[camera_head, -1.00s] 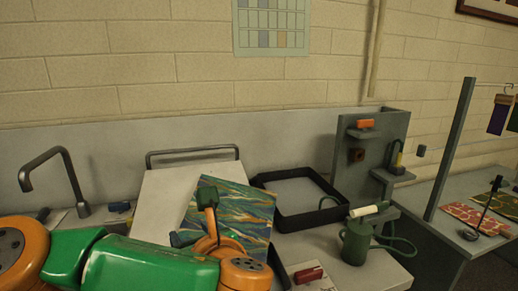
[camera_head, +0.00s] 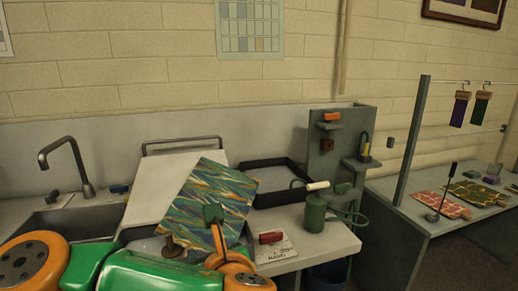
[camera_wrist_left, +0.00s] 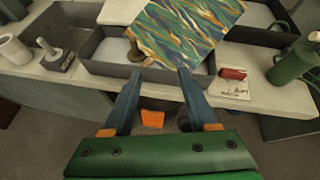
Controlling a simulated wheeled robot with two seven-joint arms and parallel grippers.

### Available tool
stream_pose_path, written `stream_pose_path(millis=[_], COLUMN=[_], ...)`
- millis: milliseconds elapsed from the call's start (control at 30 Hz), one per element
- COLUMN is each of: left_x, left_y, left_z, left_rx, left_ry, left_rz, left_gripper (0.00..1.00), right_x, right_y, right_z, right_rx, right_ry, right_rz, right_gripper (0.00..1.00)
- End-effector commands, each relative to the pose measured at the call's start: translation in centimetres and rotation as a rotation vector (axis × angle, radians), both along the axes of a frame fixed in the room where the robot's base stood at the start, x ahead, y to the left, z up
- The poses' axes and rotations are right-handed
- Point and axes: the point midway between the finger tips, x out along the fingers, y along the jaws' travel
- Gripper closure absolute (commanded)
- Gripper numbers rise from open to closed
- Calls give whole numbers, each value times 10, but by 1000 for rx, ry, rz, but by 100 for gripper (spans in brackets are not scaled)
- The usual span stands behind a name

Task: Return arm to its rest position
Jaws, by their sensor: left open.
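My left arm comes in from the lower left in the camera_head view, with its green and orange links across the bottom. My left gripper (camera_head: 213,213) is in front of the marbled sheet there. In the left wrist view my left gripper (camera_wrist_left: 160,73) has its two blue-grey fingers wide apart, with nothing between them. The sheet (camera_head: 192,205), striped blue, green and orange, lies tilted beyond the fingers and also shows in the wrist view (camera_wrist_left: 180,28). My right gripper is not in view.
A sink with a tap (camera_head: 68,160) is at the left. A black-rimmed tray (camera_head: 290,197), a red-handled item (camera_head: 270,237) and a green canister (camera_head: 315,213) stand to the right. A small brown-handled tool (camera_wrist_left: 135,48) stands near the fingers. Floor shows below the bench edge.

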Motion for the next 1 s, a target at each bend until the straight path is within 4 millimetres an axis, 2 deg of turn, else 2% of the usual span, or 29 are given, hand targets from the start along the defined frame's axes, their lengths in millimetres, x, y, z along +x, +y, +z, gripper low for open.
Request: stream_pose_path(millis=[167,367,533,667,733,800,900,1000], left_x=[-9,-32,-63,-87,-95,-101,-111,-127], left_y=[-26,-67,-106,-123,-118,-101,-69,-34], left_z=[-31,-76,-112,-138,-156,-175,-205,-233], left_rx=[-140,-426,-808,-1228,-1456,-1621,-1755,-1807], left_ry=[59,168,298,408,434,415,337,228], left_rz=[-49,-77,-4,243,474,724,1047,1316], left_gripper=[42,42,42,42,42,42,42,42], right_x=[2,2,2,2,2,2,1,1], right_y=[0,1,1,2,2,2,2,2], right_z=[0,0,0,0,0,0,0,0], right_rx=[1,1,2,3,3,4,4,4], right_ry=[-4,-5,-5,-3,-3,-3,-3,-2], right_rz=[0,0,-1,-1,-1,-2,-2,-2], right_gripper=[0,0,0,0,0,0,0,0])
